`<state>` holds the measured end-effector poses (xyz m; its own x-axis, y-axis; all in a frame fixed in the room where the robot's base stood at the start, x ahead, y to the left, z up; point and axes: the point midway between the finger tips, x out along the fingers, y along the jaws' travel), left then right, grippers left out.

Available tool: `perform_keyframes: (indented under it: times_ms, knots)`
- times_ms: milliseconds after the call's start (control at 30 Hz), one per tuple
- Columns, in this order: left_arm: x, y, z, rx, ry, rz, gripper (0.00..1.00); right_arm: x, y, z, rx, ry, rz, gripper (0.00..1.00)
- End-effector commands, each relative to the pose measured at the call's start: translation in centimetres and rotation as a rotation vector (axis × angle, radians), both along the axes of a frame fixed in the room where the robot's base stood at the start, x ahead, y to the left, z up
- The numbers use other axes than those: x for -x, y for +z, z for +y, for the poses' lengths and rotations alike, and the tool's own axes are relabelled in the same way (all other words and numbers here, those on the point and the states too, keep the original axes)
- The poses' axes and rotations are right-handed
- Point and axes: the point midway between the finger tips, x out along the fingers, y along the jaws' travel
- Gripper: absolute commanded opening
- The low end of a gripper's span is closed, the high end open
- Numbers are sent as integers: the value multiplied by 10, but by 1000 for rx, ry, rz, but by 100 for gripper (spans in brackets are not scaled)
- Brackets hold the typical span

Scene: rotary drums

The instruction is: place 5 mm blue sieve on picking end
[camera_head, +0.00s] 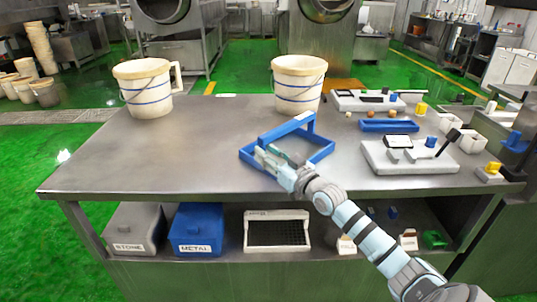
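A blue rectangular frame, seemingly the blue sieve (324,153), rests on or just above the middle of the steel table (170,170). A raised blue bar with a pale label spans its back. Its mesh size cannot be read. My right gripper (268,156) reaches in from the lower right and overlaps the sieve's front left part. The fingers are small and partly merge with the frame, so I cannot tell whether they grip it. My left gripper is out of view. No part is clearly marked as the picking end.
A white jug (146,90) and a white bucket (298,84) stand at the back. A blue tray (389,126) and white scales (410,157) crowd the right. Bins labelled stone (134,229) and metal (196,231) sit below. The table's left part is clear.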

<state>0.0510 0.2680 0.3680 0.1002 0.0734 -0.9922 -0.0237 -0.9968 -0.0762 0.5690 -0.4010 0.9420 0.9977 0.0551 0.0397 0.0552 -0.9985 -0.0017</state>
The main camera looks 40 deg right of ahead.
Motion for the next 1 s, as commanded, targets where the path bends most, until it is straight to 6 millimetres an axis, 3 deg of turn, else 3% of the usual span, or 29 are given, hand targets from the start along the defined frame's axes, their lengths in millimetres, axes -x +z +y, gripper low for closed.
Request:
perform_keyframes:
  times_ms: [133,267,500,633,800,1000]
  knots:
    - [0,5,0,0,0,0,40,0,5,0,1,0,-1,32]
    - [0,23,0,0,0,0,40,14,6,-2,3,-4,4,32]
    - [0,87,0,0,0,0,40,64,11,-3,0,1,7,32]
    - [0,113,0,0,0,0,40,94,8,-5,0,1,4,32]
    - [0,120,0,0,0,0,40,117,1,-6,0,1,0,32]
    - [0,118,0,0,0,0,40,120,-3,-7,0,0,-1,32]
